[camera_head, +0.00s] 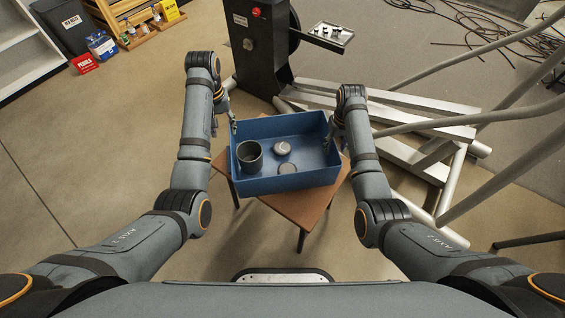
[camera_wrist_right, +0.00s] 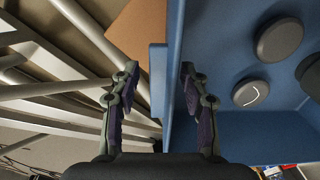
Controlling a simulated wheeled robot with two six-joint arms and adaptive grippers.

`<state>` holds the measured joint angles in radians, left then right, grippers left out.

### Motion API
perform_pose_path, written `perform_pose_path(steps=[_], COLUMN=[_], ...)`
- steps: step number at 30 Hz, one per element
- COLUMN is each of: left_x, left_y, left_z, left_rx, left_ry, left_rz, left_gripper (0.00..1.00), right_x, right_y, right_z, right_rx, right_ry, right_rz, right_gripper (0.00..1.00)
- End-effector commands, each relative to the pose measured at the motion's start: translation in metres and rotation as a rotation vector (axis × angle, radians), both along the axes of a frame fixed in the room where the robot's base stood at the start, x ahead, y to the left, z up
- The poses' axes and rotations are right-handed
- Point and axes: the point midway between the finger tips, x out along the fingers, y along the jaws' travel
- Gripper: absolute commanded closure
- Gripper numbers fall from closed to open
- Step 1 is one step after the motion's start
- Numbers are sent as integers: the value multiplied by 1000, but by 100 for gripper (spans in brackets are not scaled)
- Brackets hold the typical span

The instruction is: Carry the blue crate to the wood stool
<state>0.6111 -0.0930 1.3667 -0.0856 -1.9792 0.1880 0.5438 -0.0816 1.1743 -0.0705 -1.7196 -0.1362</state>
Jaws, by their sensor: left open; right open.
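The blue crate (camera_head: 286,184) sits upright on the brown top of a wood stool (camera_head: 305,212), slightly turned against it; the crate also shows in the right wrist view (camera_wrist_right: 225,125). Inside the crate are a dark cup (camera_head: 249,157) and two grey round pieces, one (camera_head: 283,148) behind the other (camera_head: 287,168). My left gripper (camera_head: 233,121) is open at the crate's left wall near the back corner. My right gripper (camera_head: 332,131) is open at the right wall; in the right wrist view its fingers (camera_wrist_right: 158,82) stand on either side of that wall, with gaps visible.
A black and grey machine frame (camera_head: 263,45) with metal beams (camera_head: 390,110) stands just behind and right of the stool. Curved grey bars (camera_head: 480,115) cross the right side. A wooden rack (camera_head: 130,25) and shelf (camera_head: 25,45) are at the back left. The left floor is clear.

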Motion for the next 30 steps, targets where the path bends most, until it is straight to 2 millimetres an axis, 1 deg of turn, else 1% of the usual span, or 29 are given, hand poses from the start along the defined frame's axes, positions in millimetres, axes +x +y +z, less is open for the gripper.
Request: perform_pose_path(steps=[1, 6, 9, 12, 17, 30], left_x=[0, 0, 0, 0, 0, 0], left_y=[0, 0, 0, 0, 0, 0], left_z=[0, 0, 0, 0, 0, 0], left_rx=[0, 0, 0, 0, 0, 0], left_ry=[0, 0, 0, 0, 0, 0], left_rz=[0, 0, 0, 0, 0, 0], left_gripper=[55, 55, 55, 55, 55, 55], right_x=[1, 1, 1, 1, 0, 0], right_y=[0, 0, 0, 0, 0, 0], right_z=[13, 56, 75, 88, 96, 96], right_rx=[1, 1, 1, 0, 0, 0], right_ry=[-6, -5, -3, -2, 0, 0], right_rz=[0, 0, 0, 0, 0, 0], right_gripper=[55, 55, 55, 55, 55, 55])
